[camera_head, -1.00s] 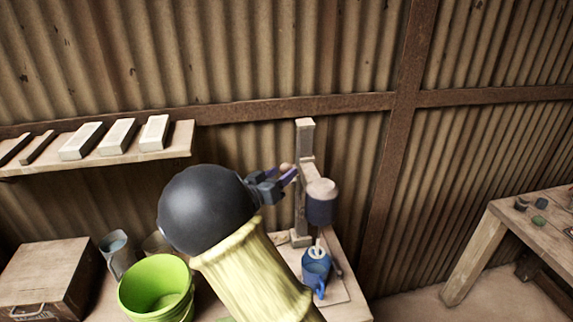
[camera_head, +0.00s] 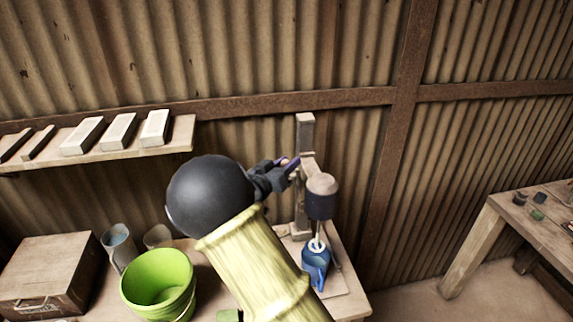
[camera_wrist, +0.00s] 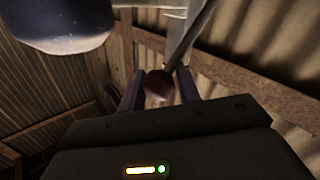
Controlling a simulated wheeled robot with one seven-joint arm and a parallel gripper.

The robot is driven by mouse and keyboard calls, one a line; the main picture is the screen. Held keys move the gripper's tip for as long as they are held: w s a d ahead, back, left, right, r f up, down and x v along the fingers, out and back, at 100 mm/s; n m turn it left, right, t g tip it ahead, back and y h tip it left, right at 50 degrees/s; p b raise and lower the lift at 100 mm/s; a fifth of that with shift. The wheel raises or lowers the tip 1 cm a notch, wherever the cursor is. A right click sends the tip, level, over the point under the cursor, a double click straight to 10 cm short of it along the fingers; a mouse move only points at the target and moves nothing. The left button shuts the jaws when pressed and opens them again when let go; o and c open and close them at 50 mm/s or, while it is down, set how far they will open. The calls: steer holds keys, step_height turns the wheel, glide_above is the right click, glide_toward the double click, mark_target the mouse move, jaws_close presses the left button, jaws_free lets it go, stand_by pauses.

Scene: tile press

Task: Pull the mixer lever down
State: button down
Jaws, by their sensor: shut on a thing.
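The mixer (camera_head: 306,142) stands on the table, with a wooden post, a dark motor head (camera_head: 320,200) and a whisk reaching down to a blue jug (camera_head: 315,262). My gripper (camera_head: 288,165) is at the left side of the post, at about the height of the mixer's arm. In the wrist view the lever (camera_wrist: 158,86) ends in a round brown knob between my two fingers, and my gripper (camera_wrist: 158,90) is shut on it. The lever's rod runs up and right from the knob. In the head view the knob is mostly hidden by the fingers.
A green bucket (camera_head: 160,282), grey cups (camera_head: 120,246) and a wooden box (camera_head: 45,275) stand on the table left of my arm. A wall shelf (camera_head: 170,140) with pale blocks is at the upper left. Another table (camera_head: 480,240) is at the right.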

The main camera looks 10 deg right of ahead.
steer(key=s+f+m+t+h+b, duration=0.1)
steer(key=s+f+m+h+b, duration=0.1)
steer(key=b, duration=1)
step_height(320, 180, down, 4)
steer(key=shift+s+r+m+t+h, duration=0.3)
steer(key=shift+s+m, duration=0.5)
steer(key=shift+s, duration=0.3)
steer(key=c, duration=1.1)
jaws_free()
steer(key=shift+d, duration=0.1)
steer(key=b+v, duration=0.4)
steer(key=v, duration=1.3)
steer(key=shift+a+b, duration=0.2)
steer(key=shift+b, duration=0.15)
